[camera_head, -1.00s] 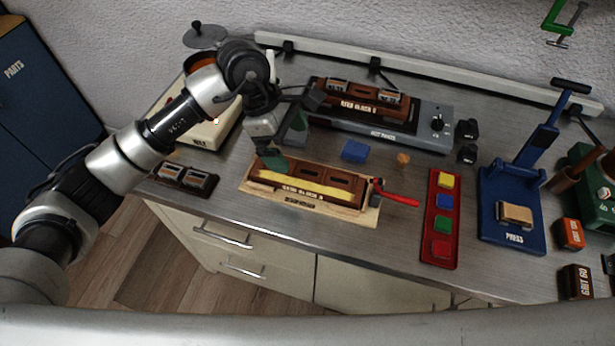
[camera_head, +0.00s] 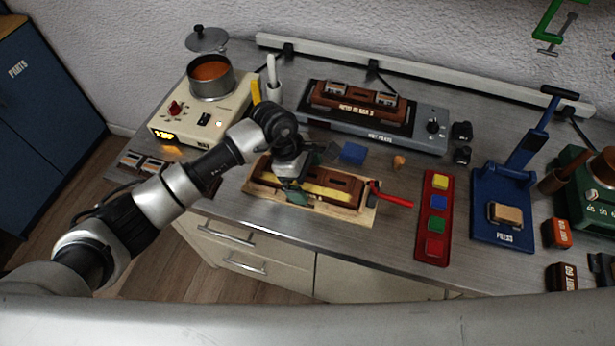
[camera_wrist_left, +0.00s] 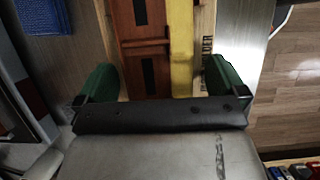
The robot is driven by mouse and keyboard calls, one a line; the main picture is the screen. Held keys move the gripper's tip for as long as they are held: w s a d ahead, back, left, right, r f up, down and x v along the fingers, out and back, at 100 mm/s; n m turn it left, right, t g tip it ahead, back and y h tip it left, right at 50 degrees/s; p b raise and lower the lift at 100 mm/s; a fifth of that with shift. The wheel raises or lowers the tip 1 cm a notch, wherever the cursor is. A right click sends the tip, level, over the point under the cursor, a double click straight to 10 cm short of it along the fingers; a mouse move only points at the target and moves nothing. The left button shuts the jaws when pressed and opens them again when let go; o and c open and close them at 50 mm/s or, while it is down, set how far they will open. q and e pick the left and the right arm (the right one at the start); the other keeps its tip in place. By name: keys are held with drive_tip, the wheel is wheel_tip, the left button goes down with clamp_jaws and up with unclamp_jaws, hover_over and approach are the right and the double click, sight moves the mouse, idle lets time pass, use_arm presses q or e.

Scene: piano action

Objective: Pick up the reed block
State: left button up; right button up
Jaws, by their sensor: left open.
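A brown slotted block (camera_head: 343,182) with a yellow strip (camera_head: 328,193) along its front lies in a pale wooden holder (camera_head: 366,216) at the bench front. My left gripper (camera_head: 302,178) is over its left half, partly hiding it. In the left wrist view, my open left gripper (camera_wrist_left: 160,78) has one green finger on each side of the block (camera_wrist_left: 140,35) and the strip (camera_wrist_left: 181,45). No grip shows, and I cannot tell the finger depth. Another brown block (camera_head: 355,101), with lettering hard to read, sits on the grey hot plate (camera_head: 405,133). My right gripper is not in view.
A red-handled tool (camera_head: 392,201) touches the holder's right end. A pot (camera_head: 211,80) on a cream heater (camera_head: 190,122) is at left. Small dark parts (camera_head: 145,163) lie before it.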

use_arm(q)
drive_tip(key=c, duration=1.2)
